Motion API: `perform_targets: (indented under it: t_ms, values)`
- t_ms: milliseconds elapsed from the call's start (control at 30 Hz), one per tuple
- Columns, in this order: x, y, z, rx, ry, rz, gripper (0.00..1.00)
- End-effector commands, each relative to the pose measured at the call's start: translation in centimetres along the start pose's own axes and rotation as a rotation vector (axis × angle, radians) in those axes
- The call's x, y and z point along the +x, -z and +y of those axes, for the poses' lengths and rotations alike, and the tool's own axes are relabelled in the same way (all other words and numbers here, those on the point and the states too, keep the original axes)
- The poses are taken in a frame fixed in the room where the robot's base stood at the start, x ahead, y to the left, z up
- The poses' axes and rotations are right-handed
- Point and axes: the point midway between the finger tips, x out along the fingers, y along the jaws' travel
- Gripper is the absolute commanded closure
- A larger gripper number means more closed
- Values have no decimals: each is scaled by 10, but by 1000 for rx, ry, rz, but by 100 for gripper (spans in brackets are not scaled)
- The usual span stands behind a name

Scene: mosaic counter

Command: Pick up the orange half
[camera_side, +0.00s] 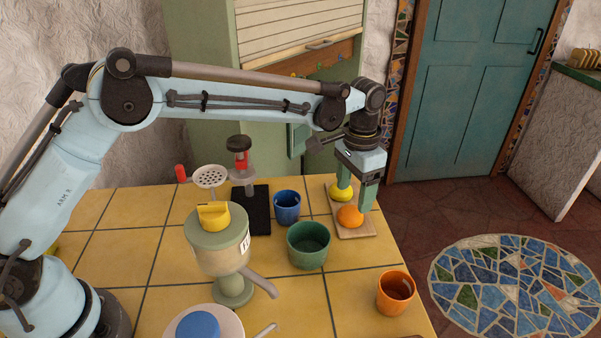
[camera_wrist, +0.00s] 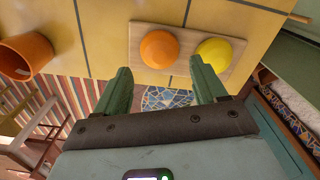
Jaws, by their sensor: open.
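The orange half (camera_side: 350,216) lies dome up on a small wooden board (camera_side: 354,230) at the right end of the tiled counter. It also shows in the wrist view (camera_wrist: 159,49), left of a yellow half (camera_wrist: 214,52) on the same board. The yellow half (camera_side: 341,191) sits behind the orange half in the side view. My gripper (camera_side: 357,196) points down over the board, its green fingers apart. In the wrist view my gripper (camera_wrist: 158,80) is open and empty, and the orange half lies beyond the fingertips, roughly between them.
A green bowl (camera_side: 308,246) and a blue cup (camera_side: 287,207) stand left of the board. An orange cup (camera_side: 395,293) stands near the counter's right edge. The counter ends just right of the board.

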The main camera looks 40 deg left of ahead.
Motion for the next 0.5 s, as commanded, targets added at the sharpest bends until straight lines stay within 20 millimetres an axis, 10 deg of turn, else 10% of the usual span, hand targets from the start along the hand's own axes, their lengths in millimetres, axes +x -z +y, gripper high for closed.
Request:
perform_targets:
  t_ms: [500]
  values:
    - [53,-2,0,0,0,0,29]
